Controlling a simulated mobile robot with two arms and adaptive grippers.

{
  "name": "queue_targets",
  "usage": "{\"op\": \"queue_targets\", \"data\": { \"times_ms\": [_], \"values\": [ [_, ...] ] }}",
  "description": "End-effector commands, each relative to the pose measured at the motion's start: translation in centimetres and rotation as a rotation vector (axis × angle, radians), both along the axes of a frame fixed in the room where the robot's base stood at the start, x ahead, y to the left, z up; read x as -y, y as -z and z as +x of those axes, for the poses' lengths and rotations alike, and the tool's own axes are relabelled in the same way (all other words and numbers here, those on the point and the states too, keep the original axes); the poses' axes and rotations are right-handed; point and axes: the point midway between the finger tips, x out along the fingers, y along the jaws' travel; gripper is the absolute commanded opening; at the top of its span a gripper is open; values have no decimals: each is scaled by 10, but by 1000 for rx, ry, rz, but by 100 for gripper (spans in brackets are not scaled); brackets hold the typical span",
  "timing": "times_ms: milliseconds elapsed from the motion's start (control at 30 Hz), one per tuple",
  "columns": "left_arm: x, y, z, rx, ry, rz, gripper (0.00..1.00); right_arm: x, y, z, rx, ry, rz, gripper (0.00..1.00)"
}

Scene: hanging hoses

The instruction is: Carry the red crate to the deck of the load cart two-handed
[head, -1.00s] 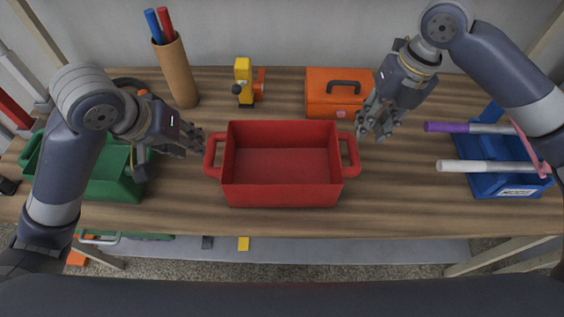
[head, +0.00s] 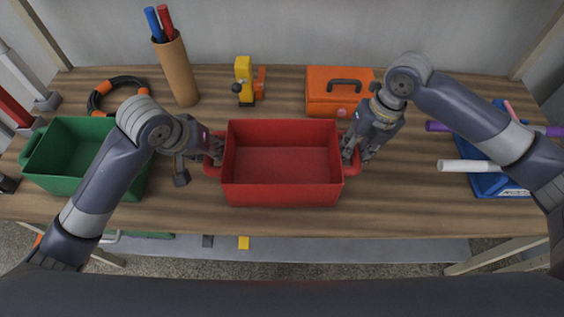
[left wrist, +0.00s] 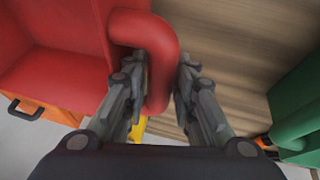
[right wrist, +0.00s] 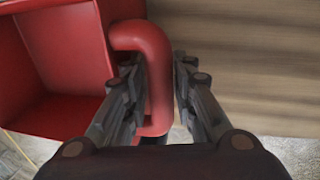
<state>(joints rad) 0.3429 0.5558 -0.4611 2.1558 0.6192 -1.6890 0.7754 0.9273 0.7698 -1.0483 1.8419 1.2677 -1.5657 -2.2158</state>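The red crate (head: 282,194) stands upright and empty on the wooden bench, with a loop handle at each side. My left gripper (head: 212,147) is at its left handle. My right gripper (head: 354,155) is at the right handle. The load cart is not in view.
A green crate (head: 62,181) stands at the left, near my left arm. A blue tray (head: 503,184) with a white rod (head: 465,166) is at the right. A yellow tool (head: 244,80), an orange toolbox (head: 338,103) and a cardboard tube (head: 176,75) stand behind. Bare bench lies before the red crate.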

Motion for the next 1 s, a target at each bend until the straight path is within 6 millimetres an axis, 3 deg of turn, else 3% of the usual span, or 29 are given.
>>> {"op": "queue_targets", "data": {
  "times_ms": [100, 200, 233, 667, 1000],
  "values": [
    [0, 0, 0, 0, 0, 0, 25, 0, 0, 0, 0, 0, 0, 25],
    [0, 0, 0, 0, 0, 0, 3, 0, 0, 0, 0, 0, 0, 2],
    [0, 0, 0, 0, 0, 0, 0, 0, 0, 0, 0, 0, 0, 0],
    [0, -5, 0, 2, -1, 0, 0, 0, -4, 0, 1, 0, 0, 0],
    [-1, -33, 0, 2, -2, 1, 0, 1, -32, 0, 1, 1, -1, 0]
  ]
}}
